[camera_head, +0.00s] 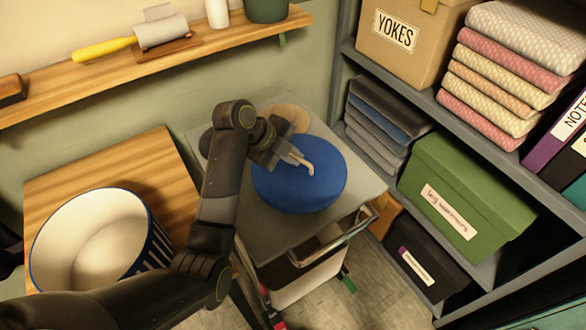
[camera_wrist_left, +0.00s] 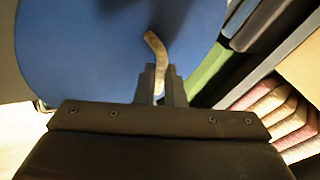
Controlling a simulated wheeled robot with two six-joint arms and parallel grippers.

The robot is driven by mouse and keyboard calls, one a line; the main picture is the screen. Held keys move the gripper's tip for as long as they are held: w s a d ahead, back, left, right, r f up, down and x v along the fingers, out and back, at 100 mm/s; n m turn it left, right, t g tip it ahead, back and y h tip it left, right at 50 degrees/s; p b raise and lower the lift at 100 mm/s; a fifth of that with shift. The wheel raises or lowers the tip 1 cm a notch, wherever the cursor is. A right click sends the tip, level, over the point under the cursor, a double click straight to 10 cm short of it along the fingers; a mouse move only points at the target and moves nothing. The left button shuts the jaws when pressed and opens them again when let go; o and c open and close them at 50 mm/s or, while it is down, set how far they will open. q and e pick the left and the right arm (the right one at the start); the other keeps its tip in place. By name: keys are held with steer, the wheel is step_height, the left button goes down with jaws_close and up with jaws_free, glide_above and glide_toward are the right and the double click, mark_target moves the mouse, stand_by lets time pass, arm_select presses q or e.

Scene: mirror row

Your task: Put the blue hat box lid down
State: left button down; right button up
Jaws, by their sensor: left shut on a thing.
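The blue hat box lid (camera_head: 318,188) is a round blue disc over the grey cart top at the centre of the head view. A pale curved handle (camera_head: 305,163) stands on it. My left gripper (camera_head: 292,160) is shut on this handle. In the left wrist view, the lid (camera_wrist_left: 85,60) fills much of the picture, and the handle (camera_wrist_left: 157,48) rises from between the fingers of the gripper (camera_wrist_left: 159,88). I cannot tell whether the lid touches the cart top. The open hat box (camera_head: 92,245), white inside with blue stripes outside, stands on the wooden table. My right gripper is not in view.
The grey cart (camera_head: 262,225) has a metal rail at its front right. A tan round thing (camera_head: 287,117) lies behind the lid. Shelves with a green box (camera_head: 465,195) and folded cloths stand close on the right. The wooden table (camera_head: 130,165) has free room behind the hat box.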

mark_target(290, 167)
arm_select(q)
steer(key=shift+f, duration=0.5)
step_height(290, 167, down, 3)
steer(key=shift+f, duration=0.55)
steer(key=shift+f, duration=0.1)
steer(key=c, duration=1.5)
jaws_free()
